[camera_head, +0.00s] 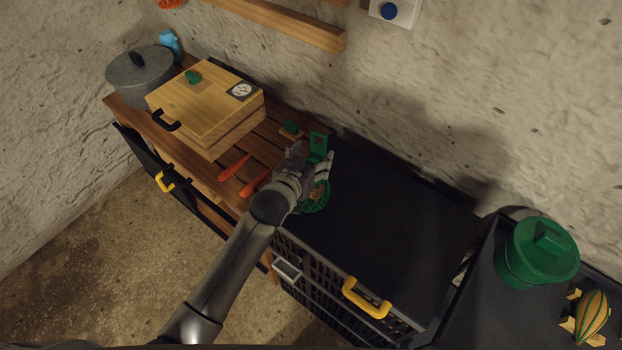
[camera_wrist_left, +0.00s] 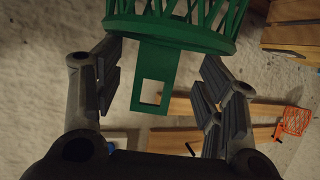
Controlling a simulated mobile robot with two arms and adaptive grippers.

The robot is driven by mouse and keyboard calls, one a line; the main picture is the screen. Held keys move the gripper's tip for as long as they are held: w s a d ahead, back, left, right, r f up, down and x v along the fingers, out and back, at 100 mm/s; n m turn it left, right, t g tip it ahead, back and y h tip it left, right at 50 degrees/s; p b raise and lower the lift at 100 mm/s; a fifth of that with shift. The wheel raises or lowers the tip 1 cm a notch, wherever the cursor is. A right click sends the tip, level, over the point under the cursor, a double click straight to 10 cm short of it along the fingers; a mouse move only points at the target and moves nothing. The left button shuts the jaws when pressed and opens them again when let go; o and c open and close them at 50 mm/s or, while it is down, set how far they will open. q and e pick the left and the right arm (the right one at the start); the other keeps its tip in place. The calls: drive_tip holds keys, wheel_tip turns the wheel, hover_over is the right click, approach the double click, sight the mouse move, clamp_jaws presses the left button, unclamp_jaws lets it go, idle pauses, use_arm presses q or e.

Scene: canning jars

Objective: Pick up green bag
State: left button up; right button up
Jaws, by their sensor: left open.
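The green bag (camera_head: 317,196) looks like a rigid mesh basket with a flat tab that has a square hole. It is at the left end of the black counter, partly hidden by my left gripper (camera_head: 311,161). In the left wrist view, the bag's mesh body (camera_wrist_left: 185,32) is at the top. Its tab (camera_wrist_left: 152,82) reaches down between the fingers of my left gripper (camera_wrist_left: 160,88). The gripper is open, with a gap on both sides of the tab. My right gripper is not in view.
A slatted wooden bench (camera_head: 206,178) on the left bears a wooden box (camera_head: 203,106), a grey pot (camera_head: 138,73) and orange-handled items (camera_head: 234,167). The black counter (camera_head: 395,205) is mostly clear. A green lidded pot (camera_head: 535,262) and a striped gourd (camera_head: 591,312) are at right.

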sight(318, 150)
use_arm(q)
drive_tip(key=p+x, duration=0.1)
drive_tip(key=x, duration=0.2)
drive_tip(key=shift+d+r, duration=0.1)
drive_tip(key=shift+r, duration=0.05)
drive_tip(key=shift+x, duration=0.75)
drive_tip(key=shift+c, duration=1.3)
clamp_jaws()
